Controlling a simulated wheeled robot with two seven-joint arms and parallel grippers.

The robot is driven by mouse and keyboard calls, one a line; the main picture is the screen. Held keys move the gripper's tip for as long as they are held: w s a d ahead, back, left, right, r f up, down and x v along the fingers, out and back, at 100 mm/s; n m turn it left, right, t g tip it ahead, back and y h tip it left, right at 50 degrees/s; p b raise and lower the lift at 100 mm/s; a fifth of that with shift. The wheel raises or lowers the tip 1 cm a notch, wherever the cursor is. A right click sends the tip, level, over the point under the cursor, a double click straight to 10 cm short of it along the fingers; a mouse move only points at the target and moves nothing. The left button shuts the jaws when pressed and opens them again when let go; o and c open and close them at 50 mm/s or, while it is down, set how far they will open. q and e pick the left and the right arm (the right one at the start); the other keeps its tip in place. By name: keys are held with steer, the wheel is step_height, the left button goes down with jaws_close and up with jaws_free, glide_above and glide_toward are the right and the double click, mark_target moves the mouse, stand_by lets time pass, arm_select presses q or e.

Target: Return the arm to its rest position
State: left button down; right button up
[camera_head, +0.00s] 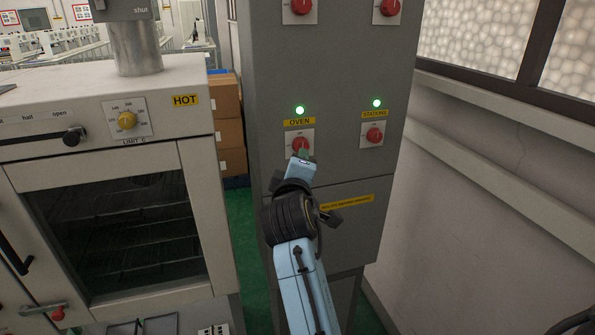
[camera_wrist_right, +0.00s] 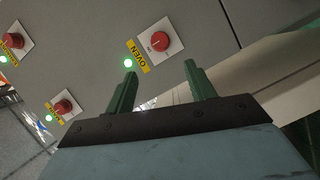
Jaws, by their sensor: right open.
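My right arm (camera_head: 292,268) reaches up from the bottom of the head view toward the grey switch cabinet (camera_head: 330,75). Its gripper (camera_head: 303,154) appears just below the red OVEN switch (camera_head: 300,142) and overlaps its lower edge there. In the right wrist view the two green fingers of the gripper (camera_wrist_right: 160,69) are apart with nothing between them. The OVEN switch (camera_wrist_right: 160,41) shows beyond the fingertips, apart from them. My left gripper is not in view.
A beige oven (camera_head: 158,80) with a glass door stands left of the cabinet. A lit green lamp (camera_head: 299,110) is above the OVEN label, and another (camera_head: 377,103) is above the right switch (camera_head: 374,135). Cardboard boxes (camera_head: 230,132) stand behind. A pale wall (camera_head: 500,200) bounds the right.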

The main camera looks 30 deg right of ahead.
stand_by(0.3)
steer(key=w+a+f+n+g+y+b, duration=0.1)
steer(key=a+f+y+b, duration=0.2)
steer(key=f, duration=1.1)
steer(key=a+f+n+g+y+b, duration=0.1)
steer(key=a+f+y, duration=0.25)
steer(key=f, duration=1.05)
steer(key=s+a+f+g+y+b, duration=0.1)
steer(key=s+f, duration=0.2)
steer(key=f, duration=0.5)
steer(key=s+a+f+m+g+b, duration=0.1)
steer(key=s+a+f, duration=0.15)
steer(key=f, duration=0.45)
steer(key=s+a+f+g+y+b, duration=0.1)
steer(key=s+f, duration=0.3)
steer(key=f, duration=0.4)
steer(key=s+f+m+g+y+b, duration=0.1)
steer(key=s+f+m+g+b, duration=0.25)
steer(key=s+f, duration=1.55)
steer(key=s+d+f+m+g+b, duration=0.1)
steer(key=s+f, duration=0.3)
steer(key=s, duration=0.7)
steer(key=s+d+f+m+g+b, duration=0.1)
steer(key=s+d+f+g, duration=0.2)
steer(key=s, duration=0.8)
step_height(320, 180, down, 2)
steer(key=shift+s+d+f+m+b, duration=0.1)
steer(key=shift+s+d+m+b, duration=0.3)
steer(key=shift+d, duration=0.1)
